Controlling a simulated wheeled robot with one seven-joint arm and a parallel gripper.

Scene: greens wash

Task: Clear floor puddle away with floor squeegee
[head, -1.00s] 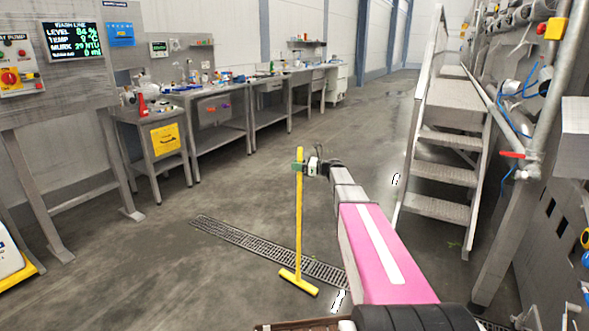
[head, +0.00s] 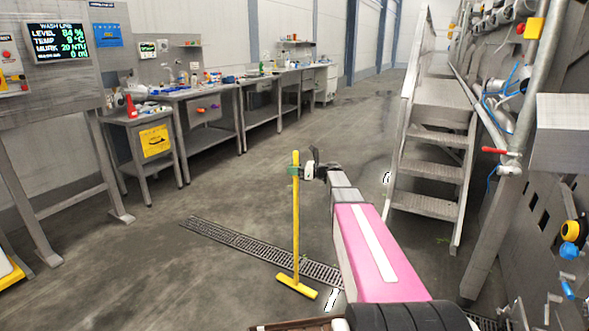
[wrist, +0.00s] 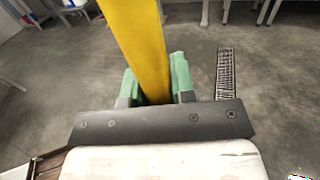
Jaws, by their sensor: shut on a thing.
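The yellow floor squeegee (head: 296,230) stands almost upright in front of me in the head view, its wide yellow foot (head: 297,286) at the floor by the drain grate. My gripper (head: 301,171) is shut on the upper part of its handle. In the wrist view the handle (wrist: 138,40) rises between the green fingers of my gripper (wrist: 154,86). Darker, wet-looking patches (head: 372,162) show on the floor beyond my arm, toward the stairs. The puddle's exact outline is hard to tell.
A drain grate (head: 248,243) runs across the floor behind the squeegee foot; it also shows in the wrist view (wrist: 226,75). Metal stairs (head: 431,170) stand at right. Steel benches (head: 212,132) line the left wall. The floor between is open.

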